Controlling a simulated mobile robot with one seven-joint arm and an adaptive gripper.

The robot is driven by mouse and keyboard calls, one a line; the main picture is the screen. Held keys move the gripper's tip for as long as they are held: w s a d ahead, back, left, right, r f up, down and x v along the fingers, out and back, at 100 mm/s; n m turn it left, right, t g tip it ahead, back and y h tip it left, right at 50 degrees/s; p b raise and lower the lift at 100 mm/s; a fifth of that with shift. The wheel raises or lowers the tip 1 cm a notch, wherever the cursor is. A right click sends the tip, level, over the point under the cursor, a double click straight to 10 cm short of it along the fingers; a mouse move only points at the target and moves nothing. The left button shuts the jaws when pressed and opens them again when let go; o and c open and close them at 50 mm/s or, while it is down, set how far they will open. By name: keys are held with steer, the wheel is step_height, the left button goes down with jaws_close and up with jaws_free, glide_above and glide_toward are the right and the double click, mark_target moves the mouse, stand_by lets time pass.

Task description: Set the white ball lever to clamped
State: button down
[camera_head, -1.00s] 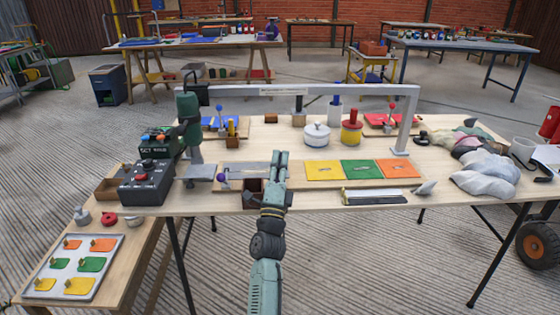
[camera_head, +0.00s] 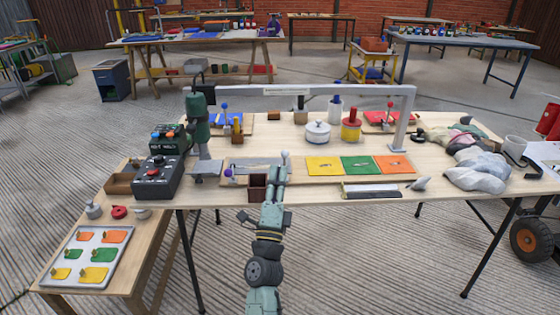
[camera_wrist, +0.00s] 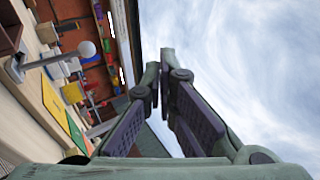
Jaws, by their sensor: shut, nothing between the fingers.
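The white ball lever shows in the head view as a small pale ball (camera_head: 285,155) just beyond my fingertips, its lower part hidden by my gripper. In the wrist view its white ball (camera_wrist: 87,48) tops a grey rod that rises from a base at the left. The rod stands roughly upright, slightly tilted. My gripper (camera_head: 276,182) is at the front of the table, near the lever. In the wrist view my gripper (camera_wrist: 160,72) has its fingers close together with nothing between them, apart from the ball.
A small brown box (camera_head: 257,190) is left of my gripper. A board with yellow, green and orange plates (camera_head: 358,165) lies to the right. A grey frame (camera_head: 404,118) spans the table. A purple ball (camera_head: 229,172) and a black control box (camera_head: 157,178) are on the left.

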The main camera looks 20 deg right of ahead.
steer(key=shift+s+a, duration=0.4)
steer(key=shift+s, duration=0.4)
